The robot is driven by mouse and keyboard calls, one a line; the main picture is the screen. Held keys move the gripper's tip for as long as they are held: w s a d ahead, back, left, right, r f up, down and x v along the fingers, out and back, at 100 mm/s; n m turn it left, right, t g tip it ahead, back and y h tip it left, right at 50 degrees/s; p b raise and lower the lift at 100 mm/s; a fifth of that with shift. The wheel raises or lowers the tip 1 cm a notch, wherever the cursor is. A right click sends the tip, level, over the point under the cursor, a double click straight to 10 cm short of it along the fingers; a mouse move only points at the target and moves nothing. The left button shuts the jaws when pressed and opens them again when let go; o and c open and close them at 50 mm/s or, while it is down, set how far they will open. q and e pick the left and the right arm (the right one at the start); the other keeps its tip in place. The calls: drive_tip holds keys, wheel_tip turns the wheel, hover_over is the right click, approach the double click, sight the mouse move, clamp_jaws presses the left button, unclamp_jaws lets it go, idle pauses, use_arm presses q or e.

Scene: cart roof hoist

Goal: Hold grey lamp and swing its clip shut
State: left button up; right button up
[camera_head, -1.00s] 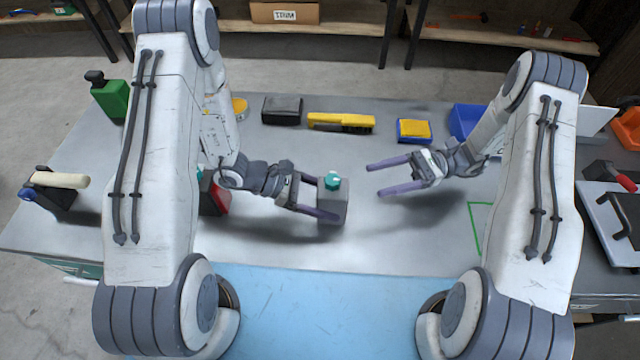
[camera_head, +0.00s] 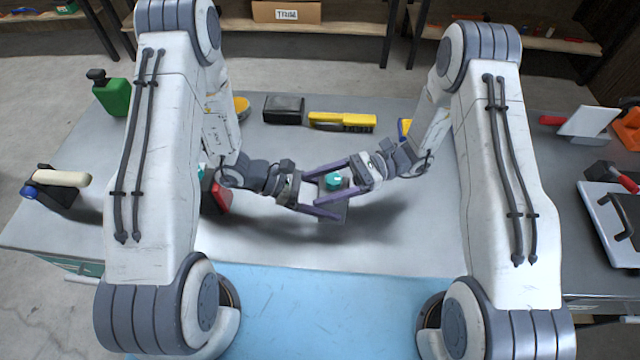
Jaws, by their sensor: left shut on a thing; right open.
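The grey lamp (camera_head: 333,211) is a small box with a teal part (camera_head: 333,181) on top, held just above the middle of the table. My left gripper (camera_head: 325,196) is shut on the lamp from the left. My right gripper (camera_head: 328,182) is open and comes in from the right, its fingers reaching over the lamp beside the teal part. I cannot tell whether they touch it. The fingers hide much of the lamp, and the clip cannot be made out clearly.
A yellow brush (camera_head: 342,121) and a black box (camera_head: 284,108) lie at the back of the table. A blue mat (camera_head: 330,300) covers the front. The table right of the lamp is clear.

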drive_tip(key=shift+s+a, duration=0.1)
drive_tip(key=shift+a, duration=0.05)
clamp_jaws()
drive_tip(key=shift+m+t, duration=0.3)
drive_tip(key=shift+t, duration=0.2)
drive_tip(key=m+t, duration=0.2)
drive_tip(key=t, duration=0.1)
drive_tip(key=w+m+t+y, duration=0.1)
drive_tip(key=m+t, duration=0.2)
drive_tip(key=t, duration=0.2)
drive_tip(key=shift+w+a+m+t+y, duration=0.1)
drive_tip(key=shift+w+m+t+y, duration=0.2)
drive_tip(key=shift+m+y, duration=0.1)
drive_tip(key=m+t, duration=0.1)
drive_tip(key=m+t+h, duration=0.1)
drive_tip(key=t, duration=0.1)
drive_tip(key=m+t, duration=0.1)
drive_tip(key=t, duration=0.1)
drive_tip(key=shift+w, duration=0.35)
drive_tip(key=shift+w+m+t+h, duration=0.15)
drive_tip(key=shift+m+t+h, duration=0.35)
drive_tip(key=shift+t, duration=0.2)
drive_tip(key=shift+w+m+t+h, duration=0.15)
drive_tip(key=shift+m+t+h, duration=0.3)
drive_tip(key=shift+t, duration=0.25)
drive_tip(key=shift+d, duration=0.25)
